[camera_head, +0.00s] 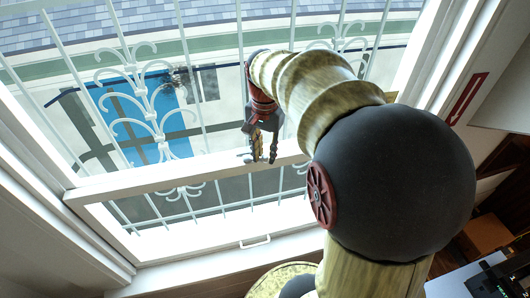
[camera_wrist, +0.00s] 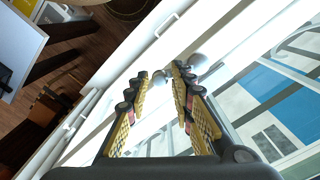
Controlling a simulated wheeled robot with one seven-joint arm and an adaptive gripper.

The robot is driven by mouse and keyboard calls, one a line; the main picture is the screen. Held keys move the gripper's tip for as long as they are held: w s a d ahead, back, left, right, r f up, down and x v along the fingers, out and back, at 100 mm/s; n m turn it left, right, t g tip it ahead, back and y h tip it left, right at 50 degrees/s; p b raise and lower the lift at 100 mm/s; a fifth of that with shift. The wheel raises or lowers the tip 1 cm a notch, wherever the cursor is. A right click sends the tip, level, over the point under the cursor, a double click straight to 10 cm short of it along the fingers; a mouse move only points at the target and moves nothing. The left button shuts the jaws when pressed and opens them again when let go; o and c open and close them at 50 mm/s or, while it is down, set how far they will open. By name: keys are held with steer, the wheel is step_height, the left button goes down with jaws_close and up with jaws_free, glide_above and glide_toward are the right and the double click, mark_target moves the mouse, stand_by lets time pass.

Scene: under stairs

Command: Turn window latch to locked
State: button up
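The window latch (camera_head: 246,156) is a small grey piece on the white middle rail of the window, partly hidden by my gripper in the head view. In the wrist view the latch (camera_wrist: 196,61) shows as rounded grey parts just beyond the fingertips. My gripper (camera_head: 264,159) points down at the rail, just right of the latch in the head view. Its yellow-and-black fingers (camera_wrist: 160,75) stand apart with a gap between them in the wrist view. I see nothing clamped between them. Whether a finger touches the latch I cannot tell.
The window's middle rail (camera_head: 130,185) runs across in front of white bars (camera_head: 190,80). A white pull handle (camera_head: 255,243) sits on the lower sash rail. A red arrow sign (camera_head: 466,99) is on the right wall. A pale table (camera_wrist: 28,32) stands at the left in the wrist view.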

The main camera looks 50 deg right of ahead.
jaws_close()
steer(key=n, duration=0.1)
steer(key=d+n, duration=0.1)
steer(key=shift+w+n+b, duration=0.3)
steer(key=shift+w, duration=0.1)
steer(key=shift+w+d+n, duration=0.25)
steer(key=shift+n, duration=0.4)
steer(key=shift+w+d+n, duration=0.2)
steer(key=shift+n, duration=0.45)
steer(key=shift+o, duration=1.7)
jaws_free()
